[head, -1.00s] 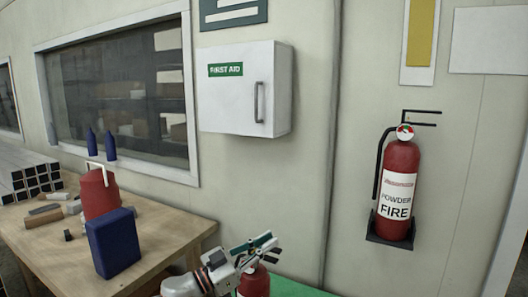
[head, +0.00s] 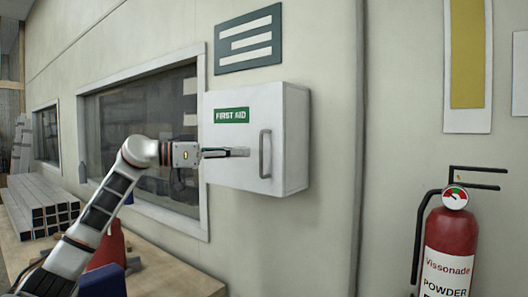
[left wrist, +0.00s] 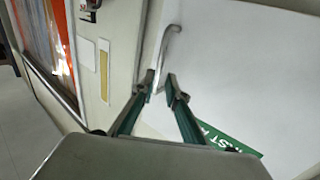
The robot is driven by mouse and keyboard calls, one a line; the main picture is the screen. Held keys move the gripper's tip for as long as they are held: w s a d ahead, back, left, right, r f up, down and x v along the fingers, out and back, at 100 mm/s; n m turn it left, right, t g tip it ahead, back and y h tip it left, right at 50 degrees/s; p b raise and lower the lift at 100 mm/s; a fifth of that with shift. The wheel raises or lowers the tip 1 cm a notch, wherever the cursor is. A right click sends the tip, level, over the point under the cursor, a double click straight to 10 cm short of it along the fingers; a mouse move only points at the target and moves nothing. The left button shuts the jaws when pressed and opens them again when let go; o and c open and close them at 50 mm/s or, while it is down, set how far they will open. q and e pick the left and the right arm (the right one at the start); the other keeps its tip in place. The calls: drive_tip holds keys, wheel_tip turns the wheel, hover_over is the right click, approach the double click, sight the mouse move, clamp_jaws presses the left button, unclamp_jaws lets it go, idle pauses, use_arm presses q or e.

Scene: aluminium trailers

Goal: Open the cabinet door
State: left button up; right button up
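The white first aid cabinet (head: 240,105) hangs on the wall in the head view, its door shut, with a green label (head: 232,116). Its grey vertical bar handle (head: 265,153) is on the right side of the door. The handle (left wrist: 172,40) also shows in the left wrist view, with its near end appearing between the fingertips. My left gripper (head: 246,152) is in front of the door, just left of the handle. In the left wrist view its fingers (left wrist: 161,84) are apart and hold nothing. I cannot tell whether they touch the handle. My right gripper is not in view.
A wooden bench (head: 170,262) runs below the window, with metal tubes (head: 42,205) and a red can (head: 108,248) on it. A fire extinguisher (head: 449,245) hangs on the wall at the right. The wall between cabinet and extinguisher is clear.

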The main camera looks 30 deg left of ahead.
sight(261, 173)
use_arm(q)
drive_tip(key=p+x, duration=0.1)
drive_tip(key=x, duration=0.5)
drive_tip(key=shift+w+d, duration=0.2)
drive_tip(key=shift+d, duration=0.05)
clamp_jaws()
drive_tip(key=shift+s, duration=0.1)
